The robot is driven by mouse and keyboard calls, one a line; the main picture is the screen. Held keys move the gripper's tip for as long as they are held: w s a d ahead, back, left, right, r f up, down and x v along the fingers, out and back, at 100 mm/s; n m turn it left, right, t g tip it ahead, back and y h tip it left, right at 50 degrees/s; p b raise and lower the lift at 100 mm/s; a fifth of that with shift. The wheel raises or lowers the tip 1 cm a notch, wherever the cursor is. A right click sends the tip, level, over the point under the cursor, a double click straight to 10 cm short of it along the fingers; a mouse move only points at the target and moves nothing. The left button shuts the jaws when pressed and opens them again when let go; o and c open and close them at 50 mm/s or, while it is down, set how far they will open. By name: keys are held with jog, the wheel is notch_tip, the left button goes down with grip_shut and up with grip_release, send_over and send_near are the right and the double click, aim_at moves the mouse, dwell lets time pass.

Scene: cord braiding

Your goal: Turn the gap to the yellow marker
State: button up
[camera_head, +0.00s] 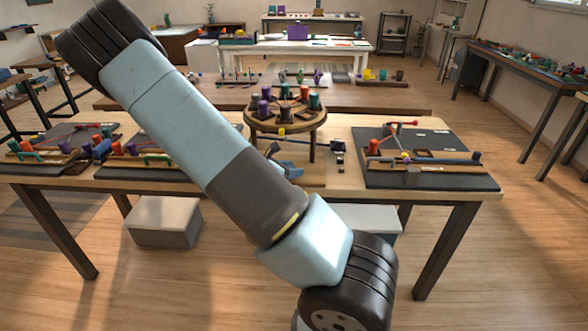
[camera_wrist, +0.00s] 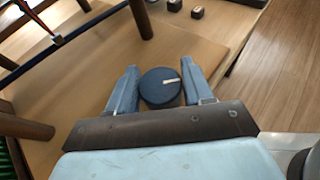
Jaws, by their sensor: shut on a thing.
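The braiding stand is a round wooden disc (camera_head: 259,122) on legs, with several coloured bobbins around its top. A small yellow marker (camera_head: 281,133) shows at the disc's front edge in the head view. I cannot make out the gap clearly. In the wrist view a round dark blue knob (camera_wrist: 158,92) with a short white line on top stands on the wooden base. My gripper (camera_wrist: 159,69) is shut on the knob, one finger on each side. In the head view my gripper (camera_head: 283,162) is low in front of the stand, partly hidden by my arm.
Dark boards with cords and coloured pegs lie at the left (camera_head: 40,165) and right (camera_head: 433,183) of the table. Small dark blocks (camera_head: 338,146) stand right of the stand. The stand's legs (camera_wrist: 141,20) are close to my gripper.

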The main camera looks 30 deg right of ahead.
jog(key=shift+s+a+f+m+g, duration=0.15)
jog(key=shift+s+m+g, duration=0.05)
jog(key=shift+m+g, duration=0.25)
dwell(1.5)
jog(key=o, duration=1)
jog(key=shift+c, duration=0.2)
jog(key=shift+w, duration=0.1)
jog(key=v, duration=1.4)
